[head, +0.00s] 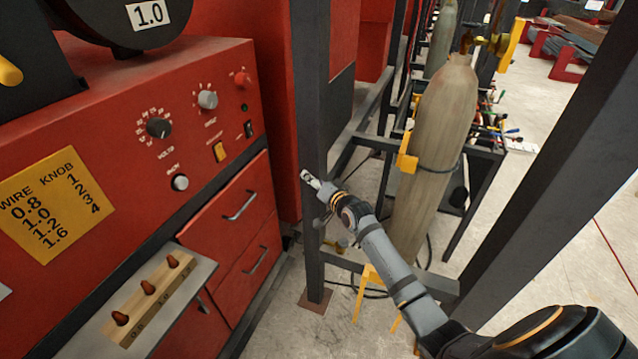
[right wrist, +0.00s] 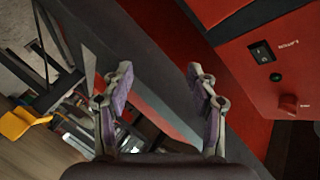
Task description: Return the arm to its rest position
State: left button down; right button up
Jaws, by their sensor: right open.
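My right arm comes in from the lower right of the head view. Its gripper (head: 311,180) is in front of a dark upright steel post (head: 313,100), right of the red machine's front panel. In the right wrist view the gripper (right wrist: 158,85) has its two fingers spread wide with nothing between them. The dark post runs diagonally behind the fingers there; I cannot tell whether they touch it. My left gripper is not in view.
The red machine (head: 100,110) with knobs and a yellow label (head: 45,205) fills the left. A tray (head: 190,265) holds several wooden-handled pieces. A gas cylinder (head: 435,140) stands behind my right arm. Another thick dark post (head: 560,160) crosses the right side.

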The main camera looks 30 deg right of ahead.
jog(key=shift+f, duration=0.2)
dwell(0.3)
jog(key=s+d+f+n+g+h+b, duration=0.15)
jog(key=s+f, duration=0.45)
jog(key=f, duration=0.6)
jog(key=s+f+n+g+b, duration=0.1)
jog(key=s+f+g, duration=0.3)
jog(key=f, duration=0.8)
jog(key=s+d+f+n+g+b, duration=0.1)
jog(key=s+f, duration=0.6)
jog(key=f, duration=0.4)
jog(key=s+a+f+n+g+b, duration=0.1)
jog(key=s+f+g, duration=0.1)
jog(key=s+f, duration=0.6)
jog(key=s+a+f+n+g+b, duration=0.1)
jog(key=s+f, duration=0.6)
jog(key=s, duration=1.2)
jog(key=s+a+f+n+g+b, duration=0.1)
jog(key=s+f+n+g, duration=0.2)
jog(key=s, duration=1)
notch_tip(320, 180, down, 6)
jog(key=shift+s+a+r+g, duration=0.25)
jog(key=shift+a+g, duration=0.1)
jog(key=shift+g, duration=0.6)
